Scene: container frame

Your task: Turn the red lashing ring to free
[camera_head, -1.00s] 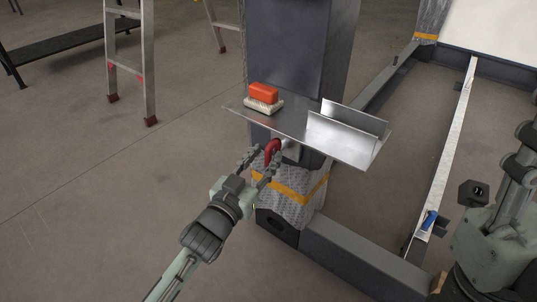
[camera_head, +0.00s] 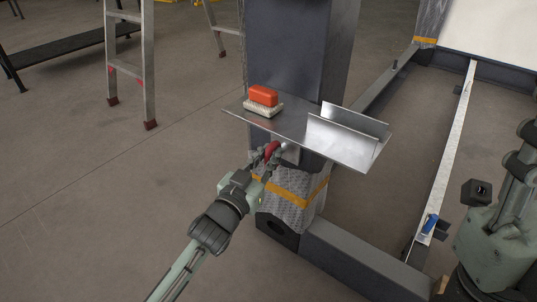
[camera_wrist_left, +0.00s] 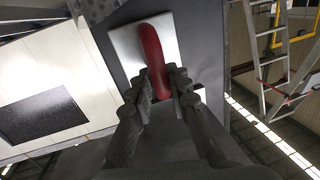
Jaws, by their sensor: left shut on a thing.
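The red lashing ring (camera_head: 272,149) sits on the column just under the front edge of the metal shelf. In the left wrist view the ring (camera_wrist_left: 153,58) stands out as a curved red bar in front of a pale plate (camera_wrist_left: 128,44). My left gripper (camera_head: 266,159) is shut on the ring, with a finger on each side of its lower part; the left wrist view shows both fingers (camera_wrist_left: 162,88) against it. The fingers hide part of the ring in the head view. My right arm shows at the right edge, but its fingertips cannot be made out.
The metal shelf (camera_head: 300,125) juts out just above the ring, carrying a brush with an orange-red top (camera_head: 263,96) and an upright metal bracket (camera_head: 345,130). The dark column (camera_head: 297,50) stands behind. A ladder (camera_head: 148,70) stands back left. The floor at left is clear.

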